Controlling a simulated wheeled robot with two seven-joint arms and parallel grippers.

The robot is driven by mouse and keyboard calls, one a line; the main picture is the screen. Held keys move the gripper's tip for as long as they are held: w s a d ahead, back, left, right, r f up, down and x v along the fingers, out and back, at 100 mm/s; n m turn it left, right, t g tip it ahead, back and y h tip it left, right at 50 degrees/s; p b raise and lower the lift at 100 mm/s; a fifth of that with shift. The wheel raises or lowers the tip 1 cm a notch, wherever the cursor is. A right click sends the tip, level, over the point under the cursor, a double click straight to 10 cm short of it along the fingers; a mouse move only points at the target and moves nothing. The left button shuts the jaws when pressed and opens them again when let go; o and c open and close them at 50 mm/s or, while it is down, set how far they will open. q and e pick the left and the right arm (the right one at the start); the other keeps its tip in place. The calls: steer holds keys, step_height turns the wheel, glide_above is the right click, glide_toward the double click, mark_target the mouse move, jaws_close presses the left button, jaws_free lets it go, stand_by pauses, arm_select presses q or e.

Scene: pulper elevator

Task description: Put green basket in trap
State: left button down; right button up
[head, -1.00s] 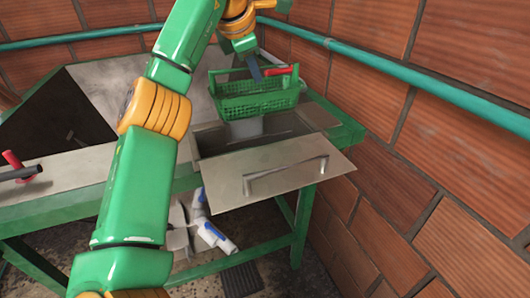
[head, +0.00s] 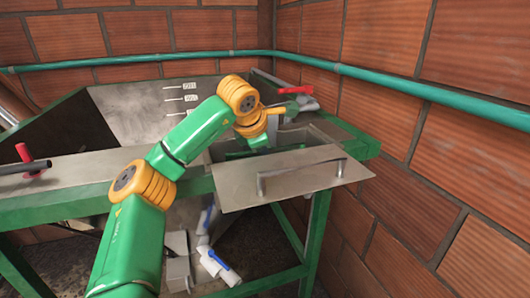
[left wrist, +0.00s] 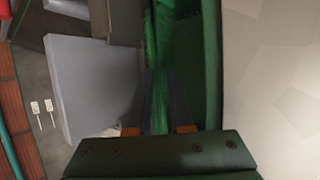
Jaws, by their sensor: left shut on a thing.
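The trap is an opening (head: 290,136) in the metal top of the green-framed tank, with its flat metal lid (head: 225,185) swung out in front and a bar handle on it. The green basket (head: 233,155) is down in the opening in the head view, mostly hidden by my arm and the lid. In the left wrist view the basket (left wrist: 186,60) shows as green surfaces ahead of the fingers. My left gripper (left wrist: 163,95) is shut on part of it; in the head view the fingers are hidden. My right gripper is in neither view.
A red-handled valve (head: 25,153) stands at the left on the metal ledge. A red handle (head: 293,91) is behind the opening. A teal pipe (head: 430,98) runs along the brick walls. White pipe fittings (head: 215,262) hang below the tank.

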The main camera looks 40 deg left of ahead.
arm_select(q)
steer(key=shift+w, duration=0.1)
steer(key=shift+f, duration=0.2)
steer(key=c, duration=1.1)
jaws_free()
